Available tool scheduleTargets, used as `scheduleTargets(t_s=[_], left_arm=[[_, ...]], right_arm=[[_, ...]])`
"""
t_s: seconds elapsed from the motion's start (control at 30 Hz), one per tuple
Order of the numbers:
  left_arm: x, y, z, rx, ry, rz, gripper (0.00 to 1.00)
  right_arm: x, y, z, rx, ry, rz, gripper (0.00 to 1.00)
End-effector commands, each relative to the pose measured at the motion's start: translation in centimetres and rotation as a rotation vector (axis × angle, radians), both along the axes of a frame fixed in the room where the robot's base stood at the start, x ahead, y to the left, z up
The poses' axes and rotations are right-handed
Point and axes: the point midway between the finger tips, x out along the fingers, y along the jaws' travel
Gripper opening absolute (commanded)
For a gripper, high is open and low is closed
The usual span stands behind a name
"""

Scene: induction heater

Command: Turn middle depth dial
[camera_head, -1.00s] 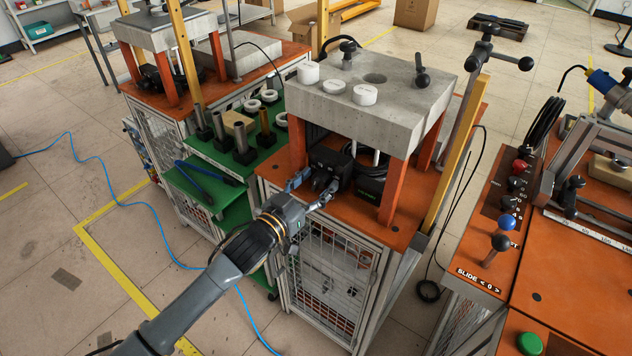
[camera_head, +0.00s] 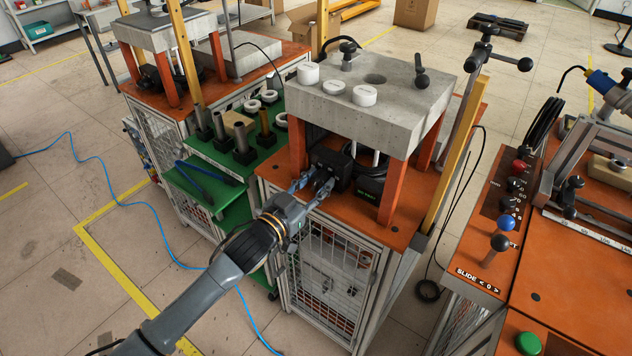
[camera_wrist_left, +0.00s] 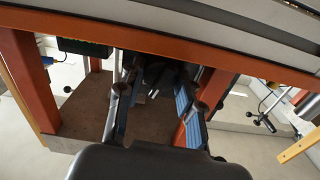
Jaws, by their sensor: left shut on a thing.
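The middle induction heater has a black unit (camera_head: 341,163) under its grey block, on the orange tabletop. The depth dial on the unit's front (camera_wrist_left: 158,76) is a small dark part, mostly hidden between my fingers. My left gripper (camera_head: 313,184) reaches the front of this unit and is shut on the dial. The wrist view shows the two fingers of my left gripper (camera_wrist_left: 156,92) on either side of the dark part. The dial's marks cannot be read. My right gripper is not in view.
Orange posts (camera_head: 393,190) hold up the grey block (camera_head: 402,120). A green shelf (camera_head: 208,152) with several dark holders stands to the left. A control panel (camera_head: 497,225) is at the right.

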Motion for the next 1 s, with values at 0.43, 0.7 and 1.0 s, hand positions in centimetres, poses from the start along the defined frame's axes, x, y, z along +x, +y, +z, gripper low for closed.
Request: scheduleTargets(t_s=[0.43, 0.7, 1.0], left_arm=[[-0.1, -0.1, 0.0, 0.302, -0.217, 0.0, 0.05], [-0.2, -0.2, -0.1, 0.497, -0.36, -0.001, 0.05], [-0.2, -0.3, -0.2, 0.651, -0.473, -0.001, 0.05]], right_arm=[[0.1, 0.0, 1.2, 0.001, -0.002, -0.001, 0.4], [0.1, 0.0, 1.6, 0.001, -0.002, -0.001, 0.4], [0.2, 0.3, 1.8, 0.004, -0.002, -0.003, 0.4]])
